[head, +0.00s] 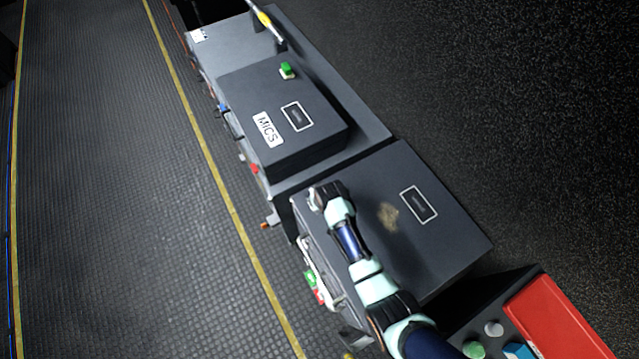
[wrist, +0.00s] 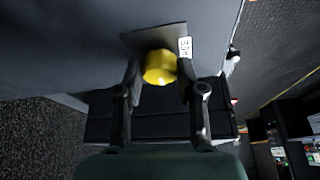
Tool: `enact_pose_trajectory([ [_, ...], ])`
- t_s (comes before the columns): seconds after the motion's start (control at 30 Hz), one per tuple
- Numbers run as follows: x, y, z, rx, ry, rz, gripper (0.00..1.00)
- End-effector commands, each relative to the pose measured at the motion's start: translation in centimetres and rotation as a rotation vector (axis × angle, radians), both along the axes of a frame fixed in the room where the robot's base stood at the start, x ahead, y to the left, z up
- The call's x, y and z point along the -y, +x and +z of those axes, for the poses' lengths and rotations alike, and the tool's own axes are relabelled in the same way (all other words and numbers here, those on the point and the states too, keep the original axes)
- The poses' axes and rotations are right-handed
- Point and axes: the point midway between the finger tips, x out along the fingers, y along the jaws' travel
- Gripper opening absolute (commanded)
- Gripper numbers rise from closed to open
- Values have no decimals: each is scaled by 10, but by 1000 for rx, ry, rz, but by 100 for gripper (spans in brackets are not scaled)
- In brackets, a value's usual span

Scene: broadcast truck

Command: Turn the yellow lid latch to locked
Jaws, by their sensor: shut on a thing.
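The yellow lid latch (wrist: 160,66) is a short round knob on a dark plate (wrist: 145,39) on the grey case's face in the wrist view. My gripper (wrist: 159,76) has one finger on each side of the knob and is shut on it. In the head view, my gripper (head: 318,198) is at the near left edge of the large dark case (head: 445,245). The yellow latch is hidden there by my wrist. A small white label (wrist: 185,47) is beside the knob; I cannot read it or tell the latch's setting.
A case marked MICS (head: 268,129) stands just beyond the large case. A red bin (head: 560,315) and several small coloured items are at the lower right. Green and red items (head: 314,285) are below my arm's left side. The ribbed floor (head: 110,200) at left is clear.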

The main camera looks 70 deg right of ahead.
Motion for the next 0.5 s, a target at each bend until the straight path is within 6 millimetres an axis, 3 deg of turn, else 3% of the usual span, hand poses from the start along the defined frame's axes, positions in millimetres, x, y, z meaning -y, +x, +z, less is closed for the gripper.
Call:
enact_pose_trajectory([
  [0.13,0,0,0,1,-1,-1,4],
  [0.17,0,0,0,1,-1,-1,40],
  [0.3,0,0,0,1,-1,0,64],
  [0.5,0,0,0,0,0,0,64],
])
